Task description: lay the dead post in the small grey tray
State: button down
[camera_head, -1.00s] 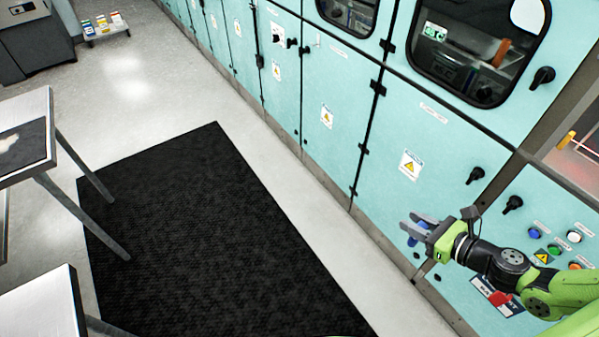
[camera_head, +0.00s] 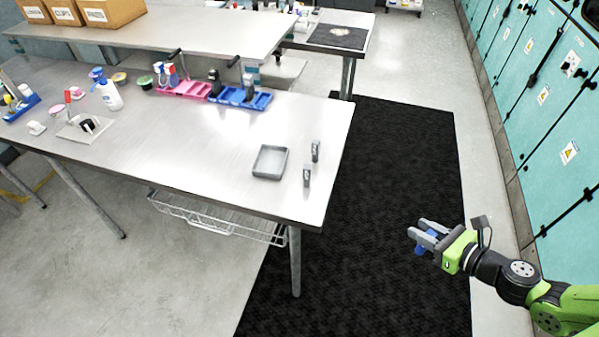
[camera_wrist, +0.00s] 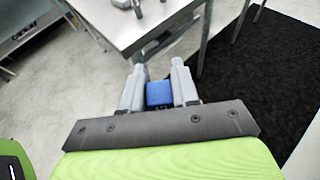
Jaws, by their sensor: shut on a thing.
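My gripper (camera_head: 424,234) is shut on a blue post (camera_head: 421,250), held in the air over the black mat, to the right of the table. In the wrist view the blue post (camera_wrist: 159,94) sits between the two grey fingers; the rest of it is hidden from this angle. The small grey tray (camera_head: 270,162) lies on the near right part of the metal table and looks empty. My gripper is well apart from the tray.
Pink and blue racks (camera_head: 240,97) stand behind. A wire basket (camera_head: 215,220) hangs below. Teal cabinets (camera_head: 545,130) line the right side.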

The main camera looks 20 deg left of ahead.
aim_at(271, 163)
jog(key=i+j+u, duration=0.1)
jog(key=j+u, duration=0.25)
jog(key=i+j+u, duration=0.1)
jog(key=j+u, duration=0.2)
jog(key=i+j+u, duration=0.15)
jog(key=j+u, duration=0.2)
jog(key=i+j+u, duration=0.2)
jog(key=u, duration=0.15)
jog(key=i+l+u, duration=0.15)
jog(key=i+u, duration=0.15)
jog(key=u, duration=0.15)
